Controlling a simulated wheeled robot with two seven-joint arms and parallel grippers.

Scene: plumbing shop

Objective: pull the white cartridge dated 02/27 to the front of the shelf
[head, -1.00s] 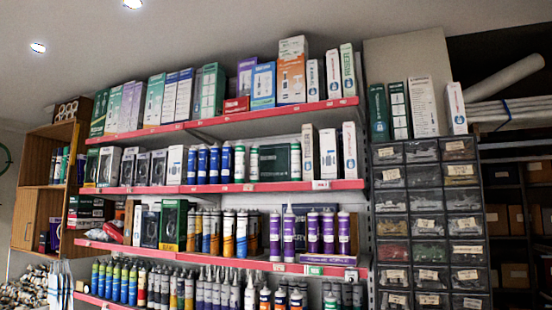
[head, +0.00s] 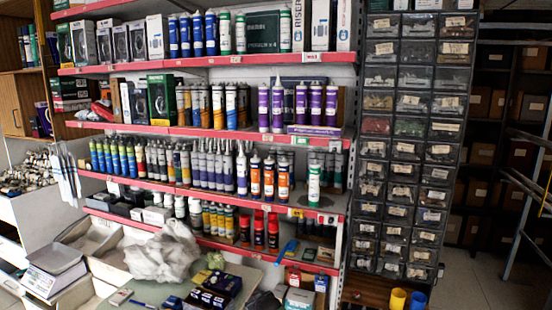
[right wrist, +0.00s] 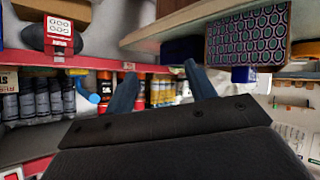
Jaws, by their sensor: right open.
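A row of cartridges stands on the red-edged shelf in the head view. One white cartridge with a green band (head: 314,186) stands upright at the front, near the shelf's right end. Other white cartridges (head: 242,172) stand farther left on that shelf. The dates are too small to read, so I cannot tell which one bears 02/27. My right gripper (right wrist: 160,71) shows only in the right wrist view, its two dark fingers apart with nothing between them. It faces shelving with blurred bottles. My left gripper is not in view.
Grey drawers (head: 405,150) stand right of the shelves. Below are a crumpled plastic bag (head: 165,255), boxes and a counter. Yellow (head: 397,299) and blue cups stand at the bottom right.

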